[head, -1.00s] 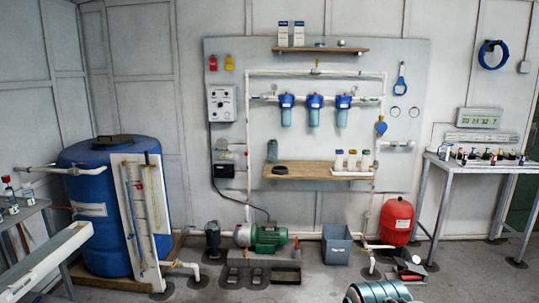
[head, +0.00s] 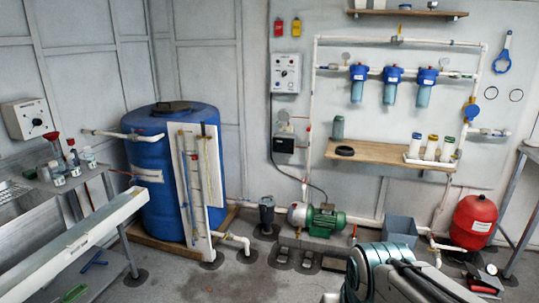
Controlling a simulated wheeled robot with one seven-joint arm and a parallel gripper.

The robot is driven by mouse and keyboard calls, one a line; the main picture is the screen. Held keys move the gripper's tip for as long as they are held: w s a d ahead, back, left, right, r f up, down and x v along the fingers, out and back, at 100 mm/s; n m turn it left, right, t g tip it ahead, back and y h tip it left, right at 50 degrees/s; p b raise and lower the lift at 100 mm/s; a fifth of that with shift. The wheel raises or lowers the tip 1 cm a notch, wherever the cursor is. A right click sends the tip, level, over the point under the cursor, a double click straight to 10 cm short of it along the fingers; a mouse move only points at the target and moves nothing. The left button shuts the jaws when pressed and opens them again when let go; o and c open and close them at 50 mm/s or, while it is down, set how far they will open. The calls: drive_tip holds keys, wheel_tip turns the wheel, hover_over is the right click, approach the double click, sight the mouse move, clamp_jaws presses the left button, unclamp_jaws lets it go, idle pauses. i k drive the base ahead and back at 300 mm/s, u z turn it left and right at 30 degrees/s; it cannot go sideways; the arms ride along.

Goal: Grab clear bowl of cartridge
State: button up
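Three filter cartridge housings hang in a row on the white pipe of the wall panel in the head view. Each has a blue cap and a clear bluish bowl below it: left bowl (head: 357,91), middle bowl (head: 390,93), right bowl (head: 423,95). A separate greenish clear cylinder (head: 338,128), possibly a loose bowl, stands upright on the wooden shelf (head: 385,154). Part of my arm shows at the bottom right, well below and apart from the housings. My gripper's fingers cannot be made out in this view.
On the shelf are a black ring (head: 344,151) and a white tray (head: 430,163) with three capped containers. A blue wrench (head: 502,55) hangs at right. Below stand a green pump (head: 325,221), a grey bin (head: 400,230) and a red tank (head: 474,222). A blue barrel (head: 155,200) stands left.

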sight(338, 126)
drive_tip(key=u, duration=0.3)
drive_tip(key=i, duration=1.8)
drive_tip(key=z, duration=0.35)
drive_tip(key=i, duration=1.65)
drive_tip(key=z, duration=1.05)
drive_tip(key=i, duration=0.65)
drive_tip(key=z, duration=0.3)
